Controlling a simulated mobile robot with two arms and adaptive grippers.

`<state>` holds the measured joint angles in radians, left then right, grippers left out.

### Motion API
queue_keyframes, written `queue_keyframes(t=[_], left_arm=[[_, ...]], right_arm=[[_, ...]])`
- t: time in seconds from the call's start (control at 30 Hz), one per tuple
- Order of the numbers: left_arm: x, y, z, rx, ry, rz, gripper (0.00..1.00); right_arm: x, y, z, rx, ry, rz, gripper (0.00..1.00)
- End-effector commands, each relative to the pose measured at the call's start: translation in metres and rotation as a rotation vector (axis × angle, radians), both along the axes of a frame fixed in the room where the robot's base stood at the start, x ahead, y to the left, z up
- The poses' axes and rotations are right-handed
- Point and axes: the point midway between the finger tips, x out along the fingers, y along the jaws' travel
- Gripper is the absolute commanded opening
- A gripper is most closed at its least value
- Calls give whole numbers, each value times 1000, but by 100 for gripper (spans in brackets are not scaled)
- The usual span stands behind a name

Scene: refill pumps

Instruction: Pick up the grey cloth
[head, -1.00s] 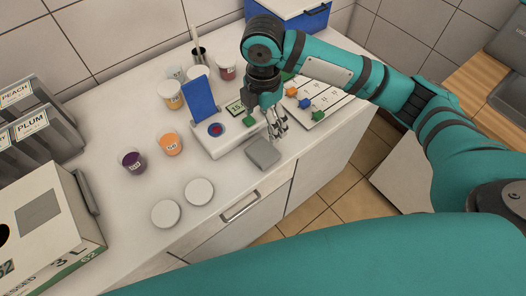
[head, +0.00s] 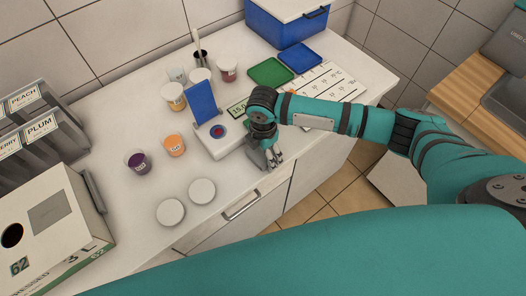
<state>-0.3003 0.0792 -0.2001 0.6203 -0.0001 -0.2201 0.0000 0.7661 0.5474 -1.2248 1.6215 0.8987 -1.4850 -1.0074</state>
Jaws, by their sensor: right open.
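My right gripper (head: 273,163) points down at the front edge of the white counter, just right of the white device with a blue panel. It is open. The grey cloth lay flat at this spot in the earlier view; now the gripper and wrist cover it almost wholly, so I cannot make out its outline or whether the fingers touch it. My left gripper is not in view.
The white device (head: 222,143) stands close beside the gripper. Cups of purple (head: 138,162) and orange (head: 174,145) and two white lids (head: 202,191) are to the left. A green tray (head: 270,73), a blue tray (head: 300,58) and a blue box (head: 285,25) are behind.

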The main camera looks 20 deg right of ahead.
Motion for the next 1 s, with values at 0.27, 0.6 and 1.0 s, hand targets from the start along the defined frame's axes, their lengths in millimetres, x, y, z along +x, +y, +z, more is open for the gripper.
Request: queue_keyframes(t=[0.27,0.6,1.0], left_arm=[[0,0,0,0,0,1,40],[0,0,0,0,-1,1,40],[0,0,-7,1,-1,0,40]], right_arm=[[0,0,-1,0,-1,0,74],[1,0,-1,-1,-1,0,46],[1,0,10,1,-4,0,46]])
